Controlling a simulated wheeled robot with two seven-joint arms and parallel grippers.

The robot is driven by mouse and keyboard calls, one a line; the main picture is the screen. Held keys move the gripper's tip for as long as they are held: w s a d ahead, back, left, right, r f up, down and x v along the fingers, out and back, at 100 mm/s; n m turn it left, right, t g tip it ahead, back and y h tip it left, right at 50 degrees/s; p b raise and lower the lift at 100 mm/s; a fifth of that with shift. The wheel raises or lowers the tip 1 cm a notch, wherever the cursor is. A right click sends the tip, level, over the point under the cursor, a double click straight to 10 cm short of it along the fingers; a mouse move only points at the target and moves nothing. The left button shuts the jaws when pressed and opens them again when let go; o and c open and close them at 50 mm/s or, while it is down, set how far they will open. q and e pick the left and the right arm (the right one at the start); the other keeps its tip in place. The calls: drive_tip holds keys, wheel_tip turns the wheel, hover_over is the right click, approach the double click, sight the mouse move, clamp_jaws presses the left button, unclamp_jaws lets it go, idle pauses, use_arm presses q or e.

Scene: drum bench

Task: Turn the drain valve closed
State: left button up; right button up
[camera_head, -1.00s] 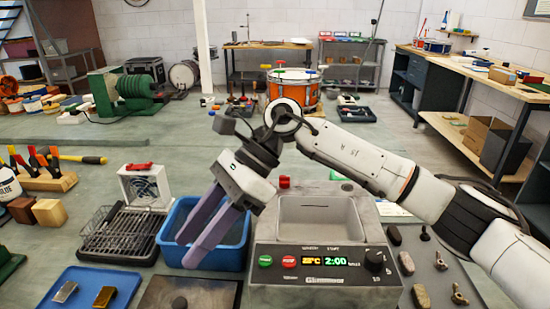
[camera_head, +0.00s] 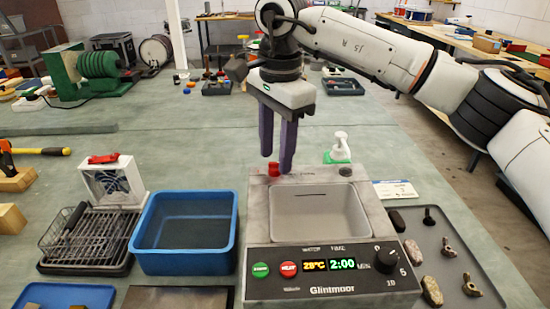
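The grey cleaner (camera_head: 258,225) has an open, empty-looking basin and a front panel reading "28°C" and "2:00". A red valve handle (camera_head: 273,169) stands at its back left corner; I take it for the drain valve. I cannot tell from here whether it is open or closed. My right gripper (camera_head: 277,164) points down at this corner, its two purple fingers apart with a narrow gap and nothing seen between them. The fingertips are close to the red handle; whether they touch it is unclear. My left gripper is not in view.
A blue tub (camera_head: 185,262) and a wire basket on a black tray (camera_head: 85,265) stand left of the cleaner. A white pump bottle (camera_head: 340,148) stands behind it. A grey tray (camera_head: 440,290) with several small parts lies right.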

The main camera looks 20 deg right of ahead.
drive_tip(key=shift+w+f, duration=0.1)
drive_tip(key=shift+f, duration=0.95)
drive_tip(key=shift+c, duration=0.2)
clamp_jaws()
